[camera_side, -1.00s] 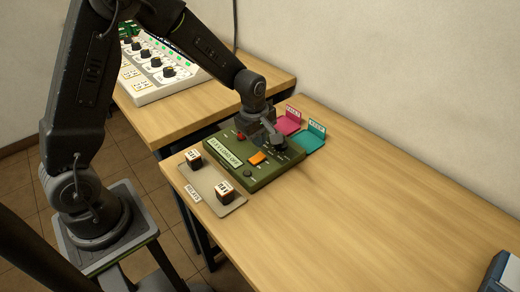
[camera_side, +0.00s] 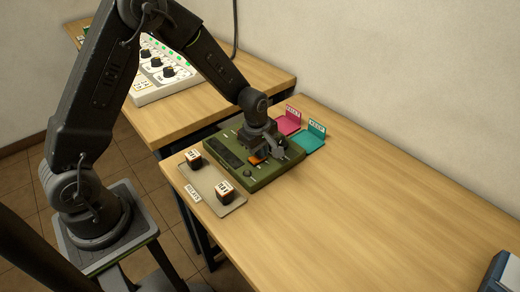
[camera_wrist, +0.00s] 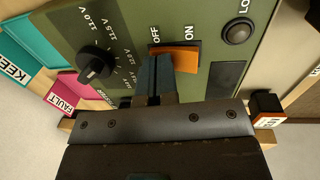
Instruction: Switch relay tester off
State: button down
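The relay tester is a green box (camera_side: 262,180) on the wooden table. Its display (camera_side: 223,153) is dark. Its orange rocker switch (camera_wrist: 187,55) lies between the labels OFF and ON, and part of it shows in the side view (camera_side: 256,160). My gripper (camera_wrist: 156,72) has its fingers together with nothing between them. The fingertips are at the OFF end of the rocker, seemingly touching it and covering that end. A black voltage knob (camera_wrist: 96,65) is left of the fingers in the wrist view. A round button (camera_wrist: 237,31) is at upper right.
Two relays (camera_side: 193,158) (camera_side: 224,190) stand on a grey tray (camera_side: 200,179) in front of the tester. A pink FAULT tray (camera_side: 288,124) and a teal KEEP tray (camera_side: 311,140) lie behind it.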

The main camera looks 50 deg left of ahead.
aim_at(255, 159)
jog(key=shift+s+f, duration=0.1)
jog(key=shift+s, duration=0.05)
jog(key=shift+s+r, duration=0.2)
jog(key=shift+s, duration=0.5)
notch_tip(255, 159, up, 14)
jog(key=s, duration=0.1)
jog(key=shift+s, duration=0.35)
jog(key=shift+w+a, duration=0.1)
jog(key=shift+w, duration=0.65)
jog(key=shift+f, duration=0.1)
